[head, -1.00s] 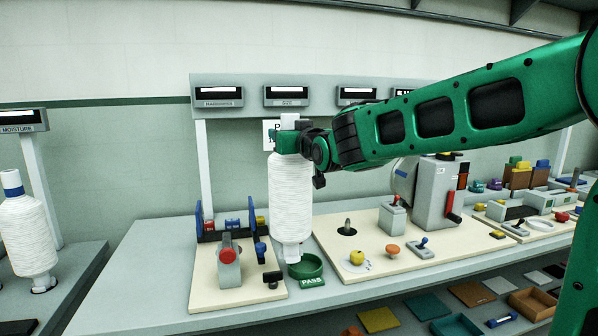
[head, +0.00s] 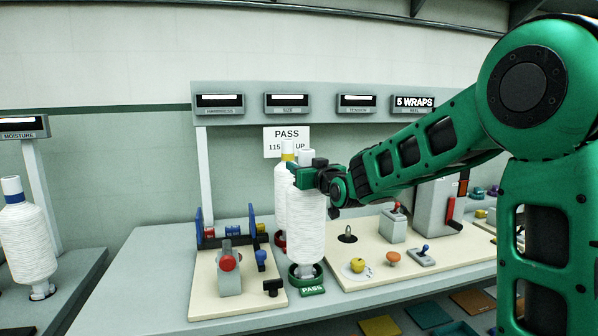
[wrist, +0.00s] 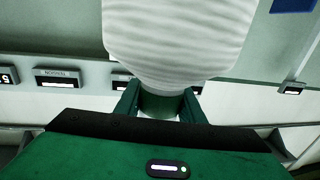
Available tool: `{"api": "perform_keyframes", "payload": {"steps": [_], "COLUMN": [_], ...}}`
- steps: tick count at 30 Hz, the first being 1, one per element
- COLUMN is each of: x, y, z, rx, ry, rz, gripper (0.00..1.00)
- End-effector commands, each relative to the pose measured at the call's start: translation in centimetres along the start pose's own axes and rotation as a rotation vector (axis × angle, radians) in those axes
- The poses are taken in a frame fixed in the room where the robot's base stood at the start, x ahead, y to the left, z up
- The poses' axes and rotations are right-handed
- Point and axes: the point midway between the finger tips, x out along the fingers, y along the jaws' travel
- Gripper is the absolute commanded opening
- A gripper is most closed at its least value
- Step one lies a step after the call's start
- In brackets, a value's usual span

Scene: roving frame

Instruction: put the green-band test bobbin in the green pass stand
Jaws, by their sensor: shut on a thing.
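The held bobbin (head: 306,226) is a tall white yarn-wound one, roughly upright in the head view. My gripper (head: 305,170) is shut on its top tube. A green band (wrist: 162,106) shows between the fingers in the wrist view, below the white yarn (wrist: 175,40).
A yellow-band bobbin (head: 286,150) stands close behind, partly hidden, by a red ring (head: 280,241). A beige board with a red-knobbed device (head: 228,262) is at left. Another board (head: 375,262) with a yellow piece is at right. A blue-band bobbin (head: 27,240) stands far left.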

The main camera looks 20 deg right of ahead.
Motion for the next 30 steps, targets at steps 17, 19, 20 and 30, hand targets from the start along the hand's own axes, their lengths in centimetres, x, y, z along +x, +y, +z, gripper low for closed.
{"api": "perform_keyframes", "payload": {"steps": [17,19,20,30], "x": [0.0,0.0,0.0,-2.0], "y": [0.1,0.1,0.1,0.2], "z": [0.5,0.5,0.5,0.2], "rx": [0.0,0.0,0.0,0.0], "ry": [0.001,0.001,0.001,0.002], "rz": [0.001,0.001,0.001,0.002], "gripper": [0.54,0.54,0.54,0.54]}}
